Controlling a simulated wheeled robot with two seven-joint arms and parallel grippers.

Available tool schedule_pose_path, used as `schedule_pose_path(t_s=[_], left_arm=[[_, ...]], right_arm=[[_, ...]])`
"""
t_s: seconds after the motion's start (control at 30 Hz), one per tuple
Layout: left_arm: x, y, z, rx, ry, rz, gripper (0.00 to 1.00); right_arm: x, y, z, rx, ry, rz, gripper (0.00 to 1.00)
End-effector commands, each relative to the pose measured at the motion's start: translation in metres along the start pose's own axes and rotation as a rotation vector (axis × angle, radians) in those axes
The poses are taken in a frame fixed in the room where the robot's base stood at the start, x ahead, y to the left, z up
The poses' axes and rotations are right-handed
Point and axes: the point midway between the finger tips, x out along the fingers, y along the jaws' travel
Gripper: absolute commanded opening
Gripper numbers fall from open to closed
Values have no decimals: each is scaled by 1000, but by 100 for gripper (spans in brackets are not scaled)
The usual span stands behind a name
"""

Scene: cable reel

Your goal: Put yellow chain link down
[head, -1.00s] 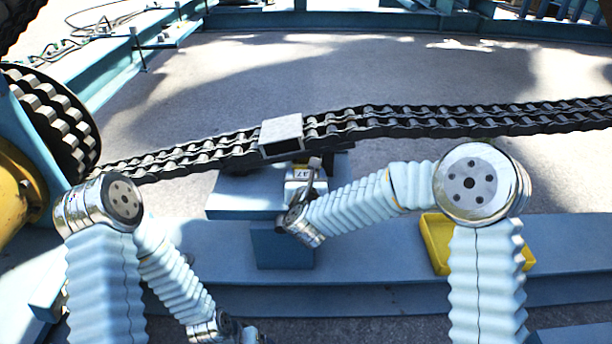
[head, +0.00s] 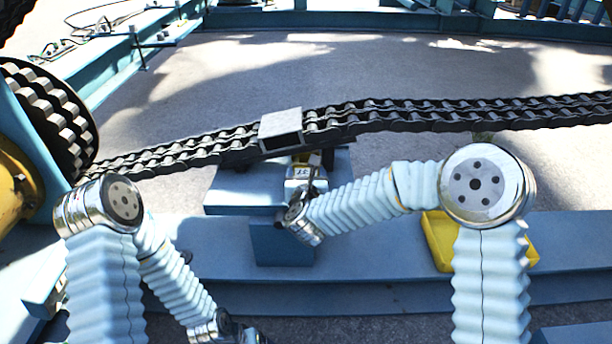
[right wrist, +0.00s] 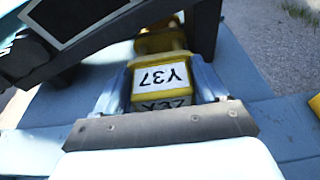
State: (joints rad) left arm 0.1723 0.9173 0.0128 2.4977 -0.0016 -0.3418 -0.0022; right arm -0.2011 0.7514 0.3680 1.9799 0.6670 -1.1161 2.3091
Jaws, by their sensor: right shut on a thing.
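The yellow chain link (right wrist: 162,85) has a white label reading Y37 and fills the space between the fingers of my right gripper (right wrist: 163,88) in the right wrist view. In the head view the link (head: 301,172) is small and partly hidden, just under the grey block on the chain. My right gripper (head: 304,187) is shut on it, above the blue pedestal (head: 225,190). Whether the link touches the pedestal is hidden. My left arm is at the lower left, with its gripper mostly out of the picture at the bottom edge.
A dark chain (head: 420,115) runs across the scene, with a grey block (head: 281,129) on it directly above the gripper. A toothed wheel (head: 52,120) stands at the left. A yellow tray (head: 440,243) sits on the blue beam behind my right arm.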

Motion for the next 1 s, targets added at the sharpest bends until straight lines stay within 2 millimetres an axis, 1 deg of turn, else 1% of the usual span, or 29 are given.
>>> schedule_pose_path(t_s=[0.03, 0.07, 0.2, 0.23, 0.53, 0.67, 0.73, 0.77, 0.8, 1.0], left_arm=[[0, 0, 0, 0, 0, 0, 82], [0, 0, 0, 0, 0, 0, 82], [0, 0, 0, 0, 0, 0, 82], [0, 0, 0, 0, 0, 0, 82], [-3, 1, 0, 0, 1, 0, 82], [-16, 5, -1, -1, 3, -2, 82], [-27, 8, -1, -1, 6, -4, 82], [-28, 8, -2, -1, 7, -5, 82], [-21, 6, -2, -1, 8, -5, 82], [-18, 5, -1, -1, 6, -4, 82]], right_arm=[[0, 0, 1, 1, -2, 0, 17], [0, 0, 0, 0, 1, 0, 74], [0, 0, 0, 0, 1, 0, 95], [0, 0, 0, 0, 1, 0, 98], [0, 0, 2, 0, 1, 0, 98], [-3, 0, 11, -1, 1, 0, 98], [-5, 0, 19, 0, 2, -1, 98], [-7, 0, 19, 0, 2, 0, 98], [-18, 1, 12, -2, 1, 3, 98], [-71, 0, 12, -2, -1, 3, 98]])
